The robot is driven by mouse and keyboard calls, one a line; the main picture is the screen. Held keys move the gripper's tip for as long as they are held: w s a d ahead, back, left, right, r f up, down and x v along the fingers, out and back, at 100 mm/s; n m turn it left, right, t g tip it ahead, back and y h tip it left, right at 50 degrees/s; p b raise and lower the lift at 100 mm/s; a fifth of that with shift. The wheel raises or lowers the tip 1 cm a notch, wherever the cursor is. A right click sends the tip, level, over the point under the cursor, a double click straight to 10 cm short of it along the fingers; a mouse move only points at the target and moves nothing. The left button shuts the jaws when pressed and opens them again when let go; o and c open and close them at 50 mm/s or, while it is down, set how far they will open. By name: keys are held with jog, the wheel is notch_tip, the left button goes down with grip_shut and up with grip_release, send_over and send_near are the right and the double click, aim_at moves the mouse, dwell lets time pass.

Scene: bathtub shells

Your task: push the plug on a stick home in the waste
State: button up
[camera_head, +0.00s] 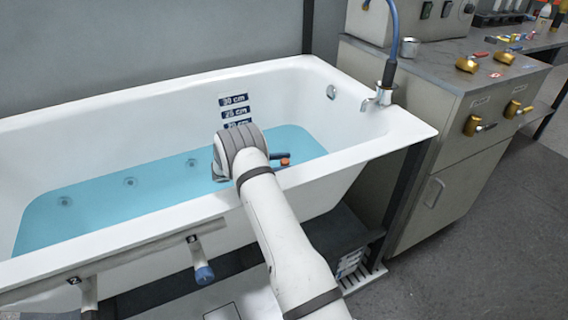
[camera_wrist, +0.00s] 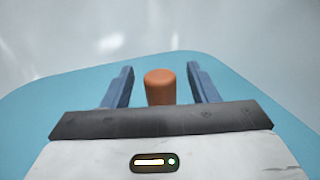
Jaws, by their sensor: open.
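An orange-brown round-ended cylinder (camera_wrist: 160,86) stands between the two blue-grey fingers of my gripper (camera_wrist: 160,67) in the wrist view. It looks like the top of the plug's stick. A gap shows on each side of it, so the fingers are open and apart from it. In the head view the orange end (camera_head: 285,161) shows beside my gripper (camera_head: 280,162), low over the blue water near the tub's right end. The plug's lower part and the waste are hidden.
The white bathtub (camera_head: 120,240) holds blue water (camera_head: 110,205), with round fittings along its far wall. My arm reaches over the near rim. Depth labels (camera_head: 234,112) are on the inner wall. A tap (camera_head: 383,95) stands at the right end, beside a grey cabinet (camera_head: 450,150).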

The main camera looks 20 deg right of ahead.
notch_tip(320, 180, up, 10)
jog(key=p, duration=0.2)
jog(key=shift+f+p, duration=0.1)
jog(key=shift+p, duration=0.2)
jog(key=shift+s+r, duration=0.1)
jog(key=shift+r, duration=0.3)
jog(key=s+a+r+m+y+p, duration=0.25)
jog(key=s+r+y+p, duration=0.2)
jog(key=s+r, duration=0.35)
jog(key=s+a+r+m+y+p, duration=0.2)
jog(key=s+r+m+y+p, duration=0.3)
jog(key=r, duration=0.6)
jog(key=s+a+r+m+t+y+p, duration=0.3)
jog(key=s+a+r+p, duration=0.3)
jog(key=s, duration=0.5)
jog(key=s+a+r+m+t+y+p, duration=0.3)
jog(key=s+a+r+m+y+p, duration=0.2)
jog(key=s, duration=0.6)
jog(key=a+r+p, duration=0.1)
jog(key=a+r, duration=0.1)
jog(key=a, duration=0.1)
jog(key=shift+r+t+p, duration=0.2)
jog(key=shift+t+p, duration=0.1)
jog(key=shift+p, duration=0.1)
